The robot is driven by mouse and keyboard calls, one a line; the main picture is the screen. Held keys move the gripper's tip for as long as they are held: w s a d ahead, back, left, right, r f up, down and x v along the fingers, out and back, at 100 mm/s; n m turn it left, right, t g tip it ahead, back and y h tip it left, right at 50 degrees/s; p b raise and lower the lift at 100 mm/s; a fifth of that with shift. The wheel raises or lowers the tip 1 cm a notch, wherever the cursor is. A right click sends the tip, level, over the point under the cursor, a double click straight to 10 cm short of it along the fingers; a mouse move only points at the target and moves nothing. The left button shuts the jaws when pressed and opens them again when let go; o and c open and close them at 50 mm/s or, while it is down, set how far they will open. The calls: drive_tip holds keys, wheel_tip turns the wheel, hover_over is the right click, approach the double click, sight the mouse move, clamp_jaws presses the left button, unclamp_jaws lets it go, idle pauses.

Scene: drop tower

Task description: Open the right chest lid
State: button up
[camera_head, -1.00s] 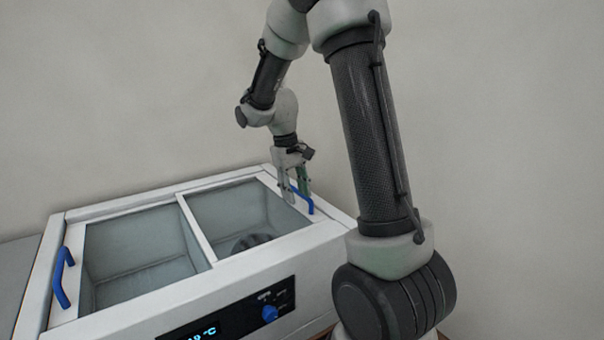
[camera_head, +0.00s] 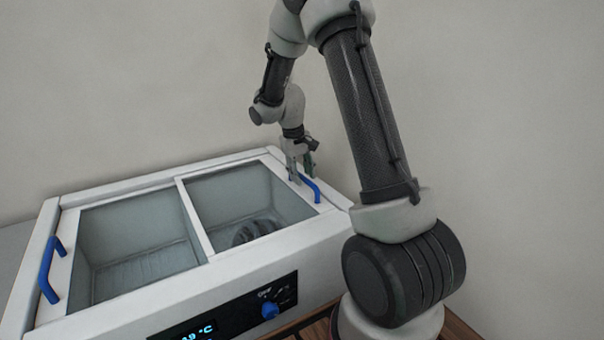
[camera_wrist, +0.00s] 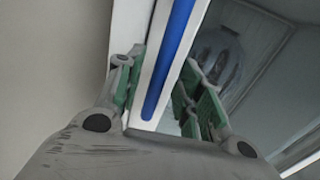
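The chest freezer (camera_head: 255,280) is white with two glass-topped compartments. The right chest lid (camera_head: 235,200) lies flat, with a blue bar handle (camera_head: 312,190) along its right edge. My gripper (camera_head: 302,174) points down at the far end of this handle. In the wrist view the blue handle (camera_wrist: 172,55) runs between the two green-padded fingers, with a visible gap on at least one side. The fingers are apart, and I see no clear grip on the handle. The gripper hides the handle's far end in the head view.
A second blue handle (camera_head: 50,270) is on the left lid's outer edge. The front panel has a display (camera_head: 197,330) and a blue knob (camera_head: 269,311). Grey rounded shapes (camera_head: 255,230) show through the right glass. A plain wall stands close behind the chest.

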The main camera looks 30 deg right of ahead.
drive_tip(key=shift+c, duration=0.2)
clamp_jaws()
drive_tip(key=shift+a, duration=0.15)
drive_tip(key=a, duration=2)
drive_tip(key=s+a, duration=0.1)
drive_tip(key=a, duration=1)
drive_tip(key=shift+o, duration=0.2)
unclamp_jaws()
